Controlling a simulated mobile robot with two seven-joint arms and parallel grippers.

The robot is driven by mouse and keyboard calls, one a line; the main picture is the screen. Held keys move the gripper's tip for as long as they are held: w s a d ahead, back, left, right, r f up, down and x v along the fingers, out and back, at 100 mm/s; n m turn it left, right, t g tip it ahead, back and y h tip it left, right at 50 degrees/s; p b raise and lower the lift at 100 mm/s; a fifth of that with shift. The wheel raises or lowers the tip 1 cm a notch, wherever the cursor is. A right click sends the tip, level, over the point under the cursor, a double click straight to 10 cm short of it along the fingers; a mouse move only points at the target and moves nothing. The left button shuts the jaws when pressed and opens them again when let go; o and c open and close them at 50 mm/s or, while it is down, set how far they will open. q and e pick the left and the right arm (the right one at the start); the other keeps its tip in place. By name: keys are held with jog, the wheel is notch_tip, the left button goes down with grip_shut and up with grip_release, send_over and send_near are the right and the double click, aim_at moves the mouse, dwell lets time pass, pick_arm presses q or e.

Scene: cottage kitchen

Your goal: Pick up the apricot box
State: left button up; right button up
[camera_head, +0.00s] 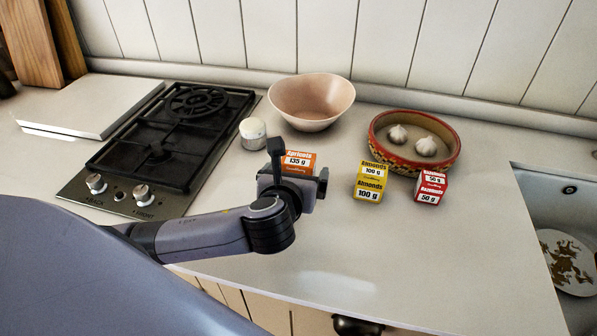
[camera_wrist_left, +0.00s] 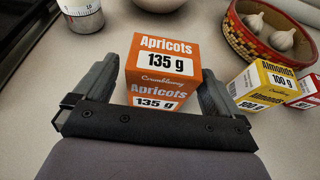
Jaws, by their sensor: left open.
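The orange apricot box (camera_head: 299,160) stands on the counter in the head view, its lower part hidden behind my left gripper (camera_head: 292,180). In the left wrist view the apricot box (camera_wrist_left: 165,58) stands upright between the two fingers of my left gripper (camera_wrist_left: 160,88), with its label "Apricots 135 g" showing. The gripper is open, with a finger on either side of the box. A small gap shows at the left finger; the right finger is very close to the box, and I cannot tell if it touches. My right gripper is not in view.
Right of the apricot box stand a yellow almonds box (camera_head: 369,181) and a red hazelnuts box (camera_head: 431,187). A gas hob (camera_head: 125,172) is left, a sink (camera_head: 540,190) right. The front counter is clear.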

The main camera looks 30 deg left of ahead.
pick_arm(q)
jog(key=shift+x, duration=1.65)
jog(key=c, duration=1.2)
jog(key=shift+o, duration=0.2)
